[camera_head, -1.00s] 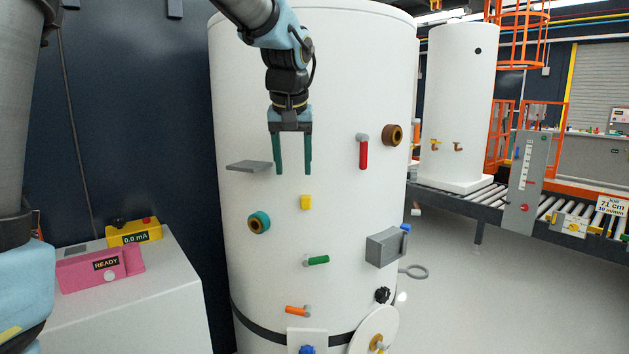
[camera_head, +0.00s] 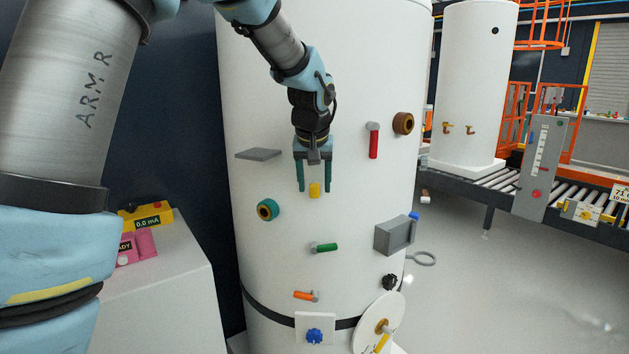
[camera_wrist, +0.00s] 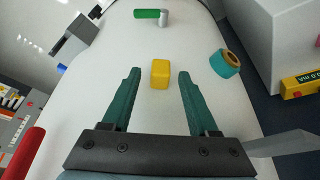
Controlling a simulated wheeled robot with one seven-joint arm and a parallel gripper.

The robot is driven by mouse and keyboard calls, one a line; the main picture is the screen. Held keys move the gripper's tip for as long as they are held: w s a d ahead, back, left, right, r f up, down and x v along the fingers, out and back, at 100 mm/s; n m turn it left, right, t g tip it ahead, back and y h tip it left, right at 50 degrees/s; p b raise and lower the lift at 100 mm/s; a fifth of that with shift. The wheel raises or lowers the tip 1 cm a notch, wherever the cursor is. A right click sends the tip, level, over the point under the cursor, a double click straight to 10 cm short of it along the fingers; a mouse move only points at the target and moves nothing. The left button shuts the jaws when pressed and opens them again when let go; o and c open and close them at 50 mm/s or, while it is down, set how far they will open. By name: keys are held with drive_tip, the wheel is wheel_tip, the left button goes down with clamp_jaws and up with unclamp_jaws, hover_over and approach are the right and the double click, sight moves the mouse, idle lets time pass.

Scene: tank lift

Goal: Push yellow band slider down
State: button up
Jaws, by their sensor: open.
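The yellow slider (camera_head: 314,190) is a small yellow block on the front of the white tank (camera_head: 350,215). My gripper (camera_head: 314,190) is open, with its two green fingers pointing down on either side of the block in the head view. In the wrist view the yellow slider (camera_wrist: 160,74) stands just beyond and between the open fingertips (camera_wrist: 158,72), with clear gaps on both sides. Nothing is held. I cannot tell whether the fingers touch the tank wall. No separate band or track shows around the block.
Around the slider are a teal-brown knob (camera_head: 268,209), green handle (camera_head: 325,247), red handle (camera_head: 374,142), grey shelf (camera_head: 258,154) and grey box (camera_head: 394,235). Lower down are an orange handle (camera_head: 306,295) and blue knob (camera_head: 314,336). A white cabinet (camera_head: 165,290) stands at left.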

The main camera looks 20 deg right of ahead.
clamp_jaws()
idle(0.5)
idle(0.9)
